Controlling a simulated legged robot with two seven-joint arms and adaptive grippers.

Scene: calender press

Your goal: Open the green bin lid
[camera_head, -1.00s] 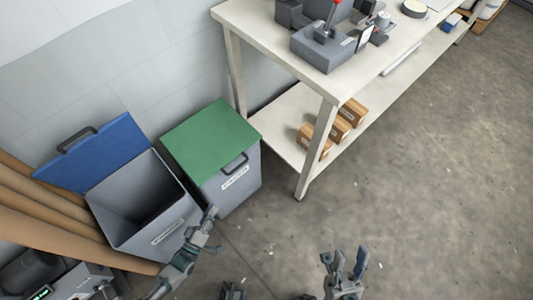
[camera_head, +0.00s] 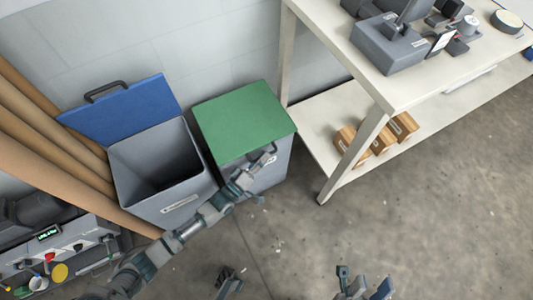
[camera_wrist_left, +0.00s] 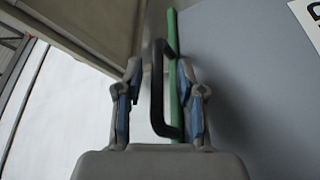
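The green lid (camera_head: 243,118) lies shut on the grey bin (camera_head: 277,172) in the head view. Its dark handle is at the front edge, partly hidden by my left gripper (camera_head: 264,158). In the left wrist view the black handle (camera_wrist_left: 157,90) stands between the two fingers of my left gripper (camera_wrist_left: 165,78), which are apart with gaps beside the handle. The green lid edge (camera_wrist_left: 174,80) shows just right of the handle. My right gripper (camera_head: 362,286) is low in the head view, its fingers apart and empty, away from the bin.
A grey bin with its blue lid (camera_head: 125,108) open stands left of the green-lidded bin. Brown rolls (camera_head: 55,145) lean on the wall. A white table (camera_head: 405,95) stands close on the right, with several boxes on its lower shelf. The floor at right is clear.

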